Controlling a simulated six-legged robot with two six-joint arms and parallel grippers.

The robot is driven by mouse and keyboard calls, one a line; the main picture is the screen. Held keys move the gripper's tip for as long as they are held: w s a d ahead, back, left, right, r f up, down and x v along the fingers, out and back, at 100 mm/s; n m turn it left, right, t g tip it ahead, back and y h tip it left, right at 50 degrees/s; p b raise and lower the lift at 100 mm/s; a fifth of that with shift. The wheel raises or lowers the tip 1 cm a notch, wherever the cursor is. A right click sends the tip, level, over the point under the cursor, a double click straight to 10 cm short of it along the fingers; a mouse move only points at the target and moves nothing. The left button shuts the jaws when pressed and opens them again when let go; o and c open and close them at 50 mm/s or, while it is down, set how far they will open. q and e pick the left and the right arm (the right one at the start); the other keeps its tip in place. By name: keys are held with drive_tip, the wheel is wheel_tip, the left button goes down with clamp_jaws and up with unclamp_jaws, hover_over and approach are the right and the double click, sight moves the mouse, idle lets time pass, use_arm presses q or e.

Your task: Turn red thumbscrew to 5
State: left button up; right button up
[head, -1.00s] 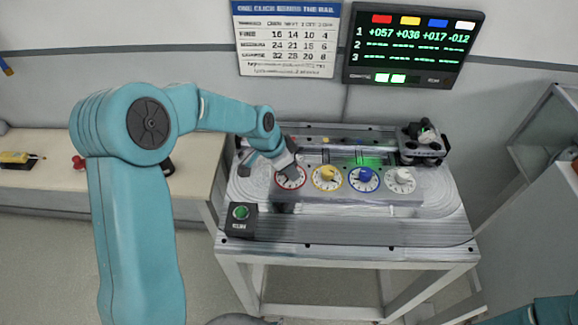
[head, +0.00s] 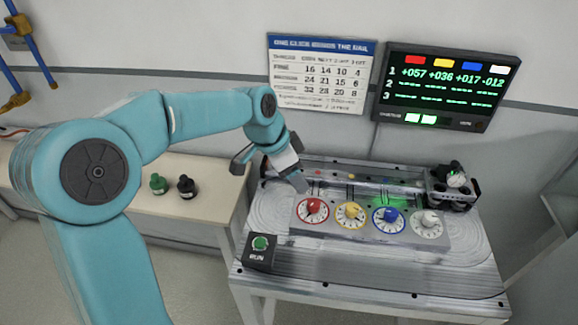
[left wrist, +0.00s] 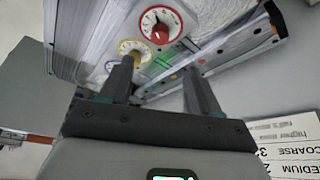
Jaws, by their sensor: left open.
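The red thumbscrew (head: 312,209) stands on a white dial with a red rim, leftmost in the row of dials on the ring track table. It also shows in the left wrist view (left wrist: 160,32), beyond the fingertips. My left gripper (head: 272,177) is open and empty, up and to the left of the red dial and apart from it. Its two fingers (left wrist: 158,85) show spread in the left wrist view. The dial's numbers are too small to read surely. My right gripper is not in view.
Yellow (head: 351,212), blue (head: 387,217) and white (head: 429,219) thumbscrews stand to the right of the red one. A RUN box with a green button (head: 260,244) sits at the front left. A small cart (head: 453,183) stands at the back right. A scoreboard (head: 447,88) hangs behind.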

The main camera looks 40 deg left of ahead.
use_arm(q)
drive_tip(key=v, duration=0.3)
drive_tip(key=shift+r, duration=0.15)
idle(0.4)
